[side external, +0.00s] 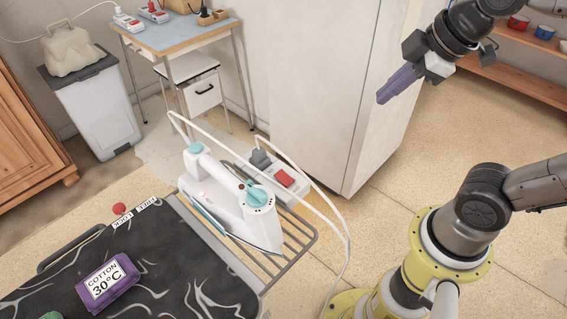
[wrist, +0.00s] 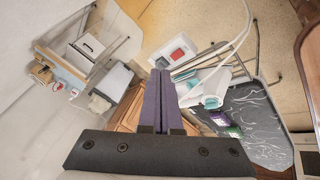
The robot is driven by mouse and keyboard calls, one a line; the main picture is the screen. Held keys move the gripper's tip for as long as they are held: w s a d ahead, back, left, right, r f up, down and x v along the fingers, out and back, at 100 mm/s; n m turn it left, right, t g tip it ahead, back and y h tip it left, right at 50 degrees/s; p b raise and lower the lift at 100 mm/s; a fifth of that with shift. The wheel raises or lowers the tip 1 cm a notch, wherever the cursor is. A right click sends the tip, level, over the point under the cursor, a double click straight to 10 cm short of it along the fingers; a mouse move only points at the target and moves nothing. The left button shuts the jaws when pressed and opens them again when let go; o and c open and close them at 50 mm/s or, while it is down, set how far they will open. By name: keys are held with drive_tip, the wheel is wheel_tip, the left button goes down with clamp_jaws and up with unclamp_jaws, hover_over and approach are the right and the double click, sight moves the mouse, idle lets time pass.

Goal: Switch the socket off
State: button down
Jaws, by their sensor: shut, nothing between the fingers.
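The socket is a white power strip (side external: 271,186) with a red rocker switch (side external: 285,178) and a grey plug (side external: 261,158) in it. The socket (wrist: 170,58) also shows in the wrist view, with the red switch (wrist: 177,53) uncovered. I cannot tell which way the rocker is tilted. My gripper (side external: 384,96) has purple fingers, shut and empty. It is in the air, up and right of the socket in the side view. In the wrist view its fingertips (wrist: 160,74) appear just below the socket.
A white and teal iron (side external: 230,205) stands left of the socket, with a white cord looping around the socket. A tall white cabinet (side external: 310,90) rises behind. The ironing board (side external: 190,285) carries a purple folded cloth (side external: 108,283). Other power strips (side external: 128,21) lie on the back table.

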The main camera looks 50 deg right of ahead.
drive_tip(key=w+a+n+g, duration=0.1)
drive_tip(key=w+a+n, duration=0.1)
drive_tip(key=w+n, duration=0.35)
drive_tip(key=n+g, duration=0.3)
drive_tip(key=n, duration=0.1)
hover_over(281, 174)
drive_tip(key=s, duration=0.2)
wheel_tip(281, 174, down, 11)
drive_tip(key=f, duration=0.4)
drive_tip(key=w+f, duration=0.1)
drive_tip(key=f, duration=0.8)
drive_tip(key=shift+w+f, duration=0.2)
drive_tip(key=shift+w, duration=0.05)
